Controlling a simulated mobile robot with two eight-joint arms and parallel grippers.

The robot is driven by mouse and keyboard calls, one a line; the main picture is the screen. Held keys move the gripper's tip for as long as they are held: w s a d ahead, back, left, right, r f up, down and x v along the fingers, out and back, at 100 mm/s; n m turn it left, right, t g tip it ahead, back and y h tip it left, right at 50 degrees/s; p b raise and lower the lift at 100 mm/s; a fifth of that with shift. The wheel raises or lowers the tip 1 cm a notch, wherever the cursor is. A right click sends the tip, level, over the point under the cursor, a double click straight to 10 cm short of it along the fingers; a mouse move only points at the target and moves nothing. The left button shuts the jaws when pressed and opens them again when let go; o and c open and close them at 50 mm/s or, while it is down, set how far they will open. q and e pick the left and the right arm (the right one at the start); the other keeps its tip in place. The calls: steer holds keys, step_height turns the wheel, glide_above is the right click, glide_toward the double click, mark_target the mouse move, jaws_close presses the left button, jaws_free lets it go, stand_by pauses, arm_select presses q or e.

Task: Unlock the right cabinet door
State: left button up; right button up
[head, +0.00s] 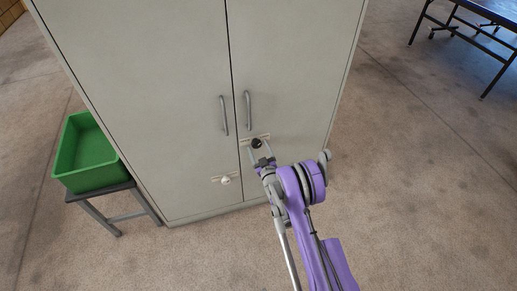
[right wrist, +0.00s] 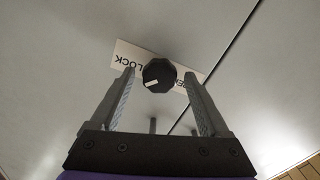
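The grey two-door cabinet's right door (head: 290,60) is closed and has a black knob (head: 257,143) on a pale label plate below its handle (head: 248,110). My right gripper (head: 261,155) is at this knob, coming from below. In the right wrist view the dark faceted knob (right wrist: 158,75) with a white mark sits between the tips of the open fingers, with gaps on both sides. Its label (right wrist: 125,55) reads partly "LOCK", upside down; the knob hides the middle. Whether the fingertips reach past the knob's face is unclear. My left gripper is out of view.
The left door (head: 150,80) is closed, with its handle (head: 223,115) and a white knob (head: 225,180) low down. A green bin (head: 85,155) stands on a small stand at the left. A dark table (head: 485,12) is at the far right. The floor right of the cabinet is clear.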

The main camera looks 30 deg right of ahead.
jaws_close()
